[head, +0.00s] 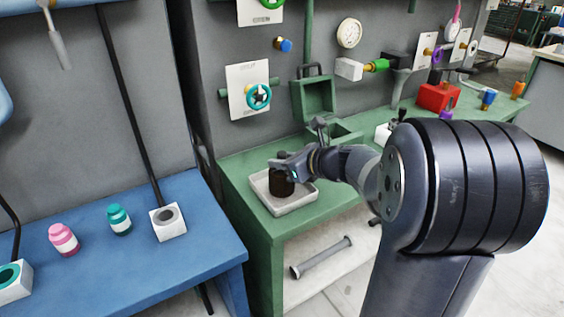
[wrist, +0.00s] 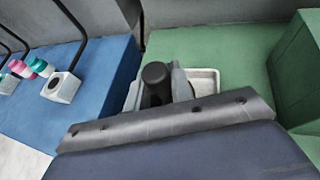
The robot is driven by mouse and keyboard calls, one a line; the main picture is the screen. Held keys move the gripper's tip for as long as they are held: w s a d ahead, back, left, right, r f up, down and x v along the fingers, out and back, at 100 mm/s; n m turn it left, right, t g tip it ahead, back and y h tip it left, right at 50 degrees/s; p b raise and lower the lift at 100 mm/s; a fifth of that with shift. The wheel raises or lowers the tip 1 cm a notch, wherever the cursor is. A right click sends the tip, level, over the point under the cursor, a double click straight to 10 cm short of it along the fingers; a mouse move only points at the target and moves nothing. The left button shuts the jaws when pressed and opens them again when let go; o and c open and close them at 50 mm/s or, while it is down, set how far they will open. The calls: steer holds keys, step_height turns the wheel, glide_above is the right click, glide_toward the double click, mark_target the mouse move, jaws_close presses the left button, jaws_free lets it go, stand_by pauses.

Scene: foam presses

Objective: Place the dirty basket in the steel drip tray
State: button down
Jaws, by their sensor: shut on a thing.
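The dirty basket (head: 281,184) is a small dark cylinder. It stands upright at the steel drip tray (head: 297,207), a shallow grey tray on the green bench. My gripper (head: 285,167) is shut on the basket from the right side. In the wrist view the basket (wrist: 155,84) is between my two grey fingers, and part of the drip tray (wrist: 207,76) shows behind them. The basket appears within the tray's rim. I cannot tell whether its base touches the tray floor, as my arm and gripper hide part of it.
An open green box (head: 316,98) stands behind the tray on the green bench. The blue bench (head: 120,265) at left holds a pink bottle (head: 63,239), a teal bottle (head: 119,218) and a white block (head: 167,222). A panel with a teal valve wheel (head: 258,96) is behind.

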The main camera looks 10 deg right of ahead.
steer(key=shift+f, duration=0.15)
steer(key=c, duration=1.2)
jaws_free()
steer(key=shift+c, duration=0.2)
steer(key=shift+r, duration=0.2)
steer(key=shift+s+d+r, duration=0.15)
steer(key=shift+r, duration=0.05)
steer(key=p+v, duration=0.1)
steer(key=v, duration=1)
steer(key=shift+s, duration=0.25)
steer(key=shift+d+f, duration=0.1)
steer(key=shift+d, duration=0.05)
